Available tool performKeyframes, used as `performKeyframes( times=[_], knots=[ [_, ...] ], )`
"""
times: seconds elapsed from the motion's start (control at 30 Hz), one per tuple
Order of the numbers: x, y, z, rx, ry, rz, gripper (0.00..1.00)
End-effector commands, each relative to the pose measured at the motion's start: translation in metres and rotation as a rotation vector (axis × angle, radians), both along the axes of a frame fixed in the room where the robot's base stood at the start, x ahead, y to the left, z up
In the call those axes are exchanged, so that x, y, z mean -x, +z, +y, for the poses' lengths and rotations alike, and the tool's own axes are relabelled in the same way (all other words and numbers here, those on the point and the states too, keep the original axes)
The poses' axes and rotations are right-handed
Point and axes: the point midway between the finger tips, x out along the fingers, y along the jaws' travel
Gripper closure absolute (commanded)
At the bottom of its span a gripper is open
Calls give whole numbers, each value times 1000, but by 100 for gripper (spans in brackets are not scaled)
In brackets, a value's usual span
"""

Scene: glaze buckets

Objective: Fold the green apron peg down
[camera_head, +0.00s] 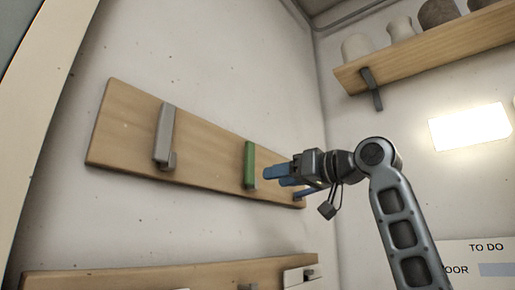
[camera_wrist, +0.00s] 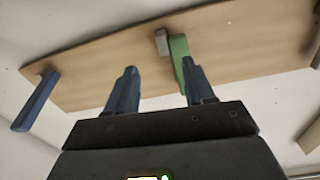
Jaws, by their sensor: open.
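The green peg (camera_head: 250,164) stands upright, folded flat against the wooden wall board (camera_head: 212,150), with a small grey mount at its lower end. In the wrist view the green peg (camera_wrist: 179,58) and its grey mount (camera_wrist: 162,42) lie just beyond my fingertips, nearer the right finger. My gripper (camera_head: 277,177) has blue fingers and is open and empty, just right of the green peg. In the wrist view my gripper (camera_wrist: 159,68) shows a wide gap between its fingers. Whether a finger touches the peg I cannot tell.
A grey peg (camera_head: 164,132) stands upright at the board's left. A blue peg (camera_head: 306,192) sticks out at its right, partly behind my gripper; it also shows in the wrist view (camera_wrist: 36,101). A lower board (camera_head: 150,279) and a pot shelf (camera_head: 430,47) flank the space.

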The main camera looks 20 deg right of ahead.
Motion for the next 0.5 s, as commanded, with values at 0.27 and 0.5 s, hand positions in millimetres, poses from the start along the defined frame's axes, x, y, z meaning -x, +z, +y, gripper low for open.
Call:
performKeyframes(
  times=[0.27,0.5],
  knots=[
    [31,78,8,93,29,-17,47],
    [20,84,17,100,33,-14,47]
  ],
)
